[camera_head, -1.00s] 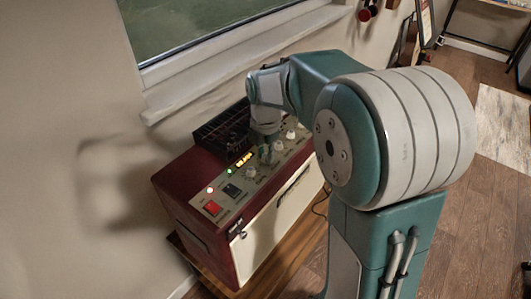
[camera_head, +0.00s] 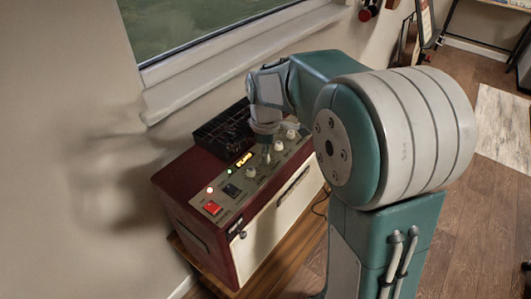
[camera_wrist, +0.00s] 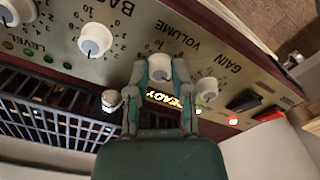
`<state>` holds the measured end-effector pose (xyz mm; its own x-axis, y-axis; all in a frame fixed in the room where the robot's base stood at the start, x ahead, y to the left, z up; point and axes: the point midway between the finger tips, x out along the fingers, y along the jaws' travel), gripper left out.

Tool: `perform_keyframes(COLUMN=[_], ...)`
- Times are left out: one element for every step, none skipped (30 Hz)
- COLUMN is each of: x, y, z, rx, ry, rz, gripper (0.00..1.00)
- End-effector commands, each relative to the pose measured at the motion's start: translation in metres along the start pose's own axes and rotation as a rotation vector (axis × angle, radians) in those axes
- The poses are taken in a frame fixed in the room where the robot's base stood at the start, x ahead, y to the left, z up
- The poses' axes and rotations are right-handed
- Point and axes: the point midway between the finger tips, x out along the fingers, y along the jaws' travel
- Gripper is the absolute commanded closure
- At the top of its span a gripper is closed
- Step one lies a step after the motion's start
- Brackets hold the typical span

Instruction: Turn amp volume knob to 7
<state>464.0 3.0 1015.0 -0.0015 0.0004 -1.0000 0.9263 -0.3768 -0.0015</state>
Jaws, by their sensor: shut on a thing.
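The dark red amp (camera_head: 205,215) stands against the wall with its control panel facing up. In the wrist view, the white volume knob (camera_wrist: 160,65) is under the word VOLUME. My gripper (camera_wrist: 160,72) is shut on it, with one finger on each side. Some dial numbers show around it, but I cannot read where the knob points. In the head view, my gripper (camera_head: 267,153) reaches down to the panel and hides most of this knob.
The gain knob (camera_wrist: 207,88) and bass knob (camera_wrist: 95,40) flank the volume knob closely. A lit yellow display (camera_wrist: 172,100), a red switch (camera_head: 212,208) and a dark vent grille (camera_head: 222,130) are nearby. The window sill (camera_head: 235,60) is behind the amp.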

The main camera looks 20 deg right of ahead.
Motion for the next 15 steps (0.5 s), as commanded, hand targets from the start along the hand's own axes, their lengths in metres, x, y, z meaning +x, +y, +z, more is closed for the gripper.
perform_keyframes(x=[-0.0004, -0.0005, -0.0005, -0.0005, -0.0005, -0.0005, -0.0005, -0.0006, -0.0006, -0.0006, -0.0006, -0.0006, -0.0006, -0.0007, -0.0007], y=[0.0013, 0.0013, 0.0013, 0.0014, 0.0014, 0.0015, 0.0015, 0.0015, 0.0016, 0.0016, 0.0017, 0.0017, 0.0017, 0.0018, 0.0018], z=[-0.0012, -0.0012, -0.0012, -0.0012, -0.0012, -0.0012, -0.0012, -0.0012, -0.0012, -0.0012, -0.0012, -0.0012, -0.0012, -0.0012, -0.0012], rx=[0.044, 0.072, 0.11, 0.139, 0.167, 0.205, 0.233, 0.262, 0.3, 0.328, 0.357, 0.395, 0.423, 0.452, 0.49], ry=[0.003, 0.003, 0.003, 0.003, 0.003, 0.004, 0.004, 0.004, 0.004, 0.004, 0.004, 0.004, 0.004, 0.005, 0.005], rz=[0.005, 0.005, 0.005, 0.005, 0.005, 0.005, 0.005, 0.005, 0.005, 0.005, 0.005, 0.005, 0.005, 0.005, 0.005], gripper=[1.0, 1.0, 1.0, 1.0, 1.0, 1.0, 1.0, 1.0, 1.0, 1.0, 1.0, 1.0, 1.0, 1.0, 1.0])
